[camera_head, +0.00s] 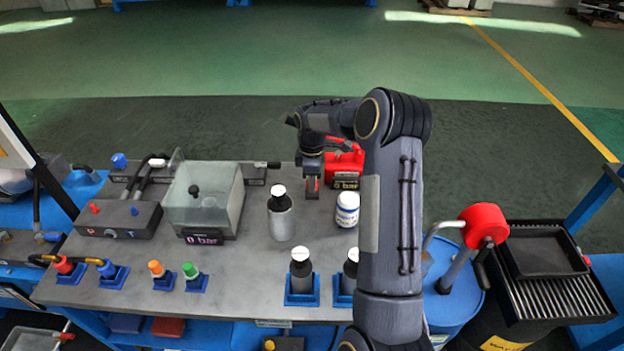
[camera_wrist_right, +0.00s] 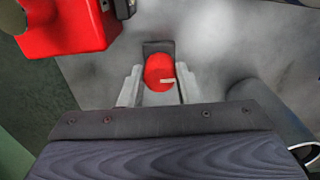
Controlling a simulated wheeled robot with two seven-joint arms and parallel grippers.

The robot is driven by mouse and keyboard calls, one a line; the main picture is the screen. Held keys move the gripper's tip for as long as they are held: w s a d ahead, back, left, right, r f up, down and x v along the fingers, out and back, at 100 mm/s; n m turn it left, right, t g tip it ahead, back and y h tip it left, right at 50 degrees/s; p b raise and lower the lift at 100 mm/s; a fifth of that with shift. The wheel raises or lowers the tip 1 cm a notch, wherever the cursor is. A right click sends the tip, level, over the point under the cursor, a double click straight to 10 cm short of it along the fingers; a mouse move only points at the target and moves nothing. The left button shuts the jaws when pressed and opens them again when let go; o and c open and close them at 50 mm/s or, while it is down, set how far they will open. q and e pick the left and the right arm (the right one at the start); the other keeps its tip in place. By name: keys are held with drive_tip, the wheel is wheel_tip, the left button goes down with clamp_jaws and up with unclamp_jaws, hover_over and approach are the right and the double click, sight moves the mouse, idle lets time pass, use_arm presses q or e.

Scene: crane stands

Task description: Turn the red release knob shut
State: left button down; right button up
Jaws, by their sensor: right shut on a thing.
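The red release knob (camera_wrist_right: 158,68) sits between the two grey fingers of my right gripper (camera_wrist_right: 159,86) in the right wrist view. In the head view my right gripper (camera_head: 312,184) points down at the bench beside the red pump unit (camera_head: 347,160), which has a small display reading 0 bar. The arm hides part of the bench there. My left gripper is not in view.
A clear tank (camera_head: 203,200) and a grey valve block (camera_head: 117,219) are at left. Coloured connectors sit along the front. A blue drum (camera_head: 452,300) stands right.

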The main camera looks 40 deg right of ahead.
drive_tip(key=o, duration=1)
drive_tip(key=shift+r, duration=0.1)
wheel_tip(320, 180, up, 8)
drive_tip(key=shift+f, duration=0.2)
drive_tip(key=s+a+r+m+t+y, duration=0.1)
drive_tip(key=s+a+r+m+t, duration=0.3)
drive_tip(key=s+a+r, duration=0.8)
drive_tip(key=s+a+f+m+y, duration=0.1)
drive_tip(key=s+a+m, duration=0.1)
drive_tip(key=s, duration=0.3)
drive_tip(key=s+a+f+m+t+y, duration=0.1)
drive_tip(key=s+a+f+m, duration=0.1)
drive_tip(key=s+a, duration=0.3)
drive_tip(key=s+a+f+m, duration=0.2)
drive_tip(key=s+a+m, duration=0.1)
drive_tip(key=s, duration=0.3)
drive_tip(key=shift+s+a+m+t+y, duration=0.3)
drive_tip(key=shift+s+a+m+y, duration=0.1)
drive_tip(key=shift+a, duration=0.25)
